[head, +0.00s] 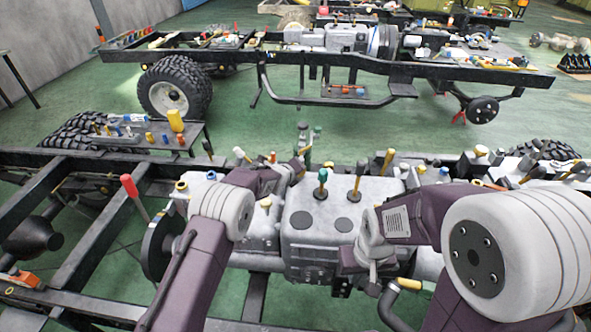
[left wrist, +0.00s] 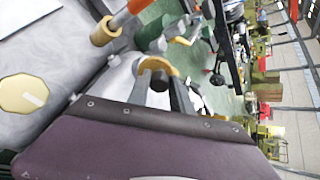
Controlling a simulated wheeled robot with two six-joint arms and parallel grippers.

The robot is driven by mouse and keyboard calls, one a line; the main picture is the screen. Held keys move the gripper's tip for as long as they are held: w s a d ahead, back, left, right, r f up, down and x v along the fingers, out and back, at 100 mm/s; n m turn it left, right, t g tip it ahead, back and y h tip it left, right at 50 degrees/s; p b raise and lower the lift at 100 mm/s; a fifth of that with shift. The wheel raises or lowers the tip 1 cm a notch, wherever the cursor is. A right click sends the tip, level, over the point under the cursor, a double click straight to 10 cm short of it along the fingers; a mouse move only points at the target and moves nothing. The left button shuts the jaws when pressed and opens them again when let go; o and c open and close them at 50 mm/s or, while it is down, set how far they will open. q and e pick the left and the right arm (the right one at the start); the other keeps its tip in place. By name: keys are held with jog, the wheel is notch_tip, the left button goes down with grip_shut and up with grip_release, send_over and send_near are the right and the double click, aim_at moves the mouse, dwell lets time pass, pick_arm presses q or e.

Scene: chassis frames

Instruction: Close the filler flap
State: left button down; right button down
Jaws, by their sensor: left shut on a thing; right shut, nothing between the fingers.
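I cannot clearly pick out the filler flap in either view. In the head view my left gripper (head: 298,166) is over the far side of the grey gearbox housing (head: 318,222), small and partly hidden by its own arm. In the left wrist view its grey fingers (left wrist: 161,92) are shut on a tan curved piece (left wrist: 155,64) with a dark round end between them. I cannot tell whether this piece is the flap. My right gripper (head: 362,272) is shut and empty, low at the right side of the housing.
A yellow round cap (left wrist: 23,95) lies on a grey surface in the left wrist view. A red-handled lever (head: 130,188) stands to the left. A tool tray (head: 150,141) is behind, left.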

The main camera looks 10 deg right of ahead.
pick_arm(q)
jog(key=c, duration=1.1)
grip_release()
jog(key=shift+c, duration=0.2)
jog(key=shift+s+a+b, duration=0.1)
jog(key=shift+s+b, duration=0.05)
jog(key=shift+b, duration=0.15)
jog(key=b+v, duration=0.3)
jog(key=v, duration=0.5)
jog(key=shift+s+a+r, duration=0.15)
jog(key=shift+r, duration=0.15)
